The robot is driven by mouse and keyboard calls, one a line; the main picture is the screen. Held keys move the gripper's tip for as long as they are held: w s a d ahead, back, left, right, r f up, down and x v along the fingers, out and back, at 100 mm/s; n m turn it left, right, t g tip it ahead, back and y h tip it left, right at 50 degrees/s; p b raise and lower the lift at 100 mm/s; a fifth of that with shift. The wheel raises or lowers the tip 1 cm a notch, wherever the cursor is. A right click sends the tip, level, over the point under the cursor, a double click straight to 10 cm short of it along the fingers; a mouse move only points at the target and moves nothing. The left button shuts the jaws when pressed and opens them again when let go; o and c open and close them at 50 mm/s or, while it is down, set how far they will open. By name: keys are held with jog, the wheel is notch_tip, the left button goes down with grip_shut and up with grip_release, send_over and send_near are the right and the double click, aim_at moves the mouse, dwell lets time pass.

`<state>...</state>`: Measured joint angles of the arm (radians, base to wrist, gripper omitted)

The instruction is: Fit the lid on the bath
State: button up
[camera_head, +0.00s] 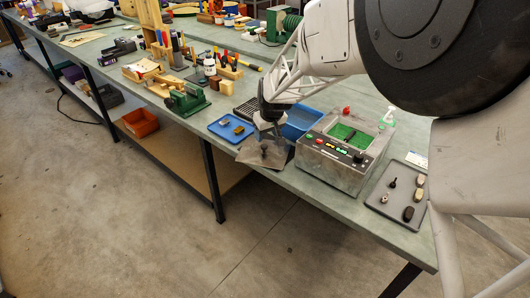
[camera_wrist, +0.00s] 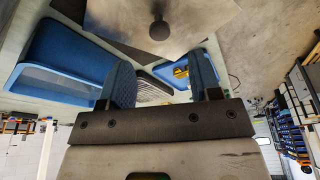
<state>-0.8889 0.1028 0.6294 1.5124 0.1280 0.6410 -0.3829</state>
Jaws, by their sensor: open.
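The bath (camera_head: 322,167) is a metal box with a control panel on the bench, right of my gripper in the head view. Its top is open, showing a green inside with a small dark item in it. The lid (camera_head: 254,157) is a flat grey metal sheet with a dark knob, left of the bath by the bench's front edge. The lid (camera_wrist: 205,20) and its round knob (camera_wrist: 158,28) show at the top of the wrist view. My gripper (camera_head: 264,132) is open above the lid, its fingers (camera_wrist: 162,82) apart with nothing between them. In the head view the gripper partly hides the lid.
A blue tray (camera_head: 218,131) with small items lies left of the lid. A blue bin (camera_head: 303,120) stands behind, between lid and bath. A grey tray (camera_head: 385,208) with several small parts lies right of the bath. A green clamp (camera_head: 188,103) and tools stand farther left.

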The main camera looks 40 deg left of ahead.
aim_at(264, 145)
jog(key=shift+f, duration=0.1)
jog(key=shift+x, duration=1.25)
jog(key=shift+x, duration=2.6)
jog(key=shift+c, duration=0.2)
grip_shut()
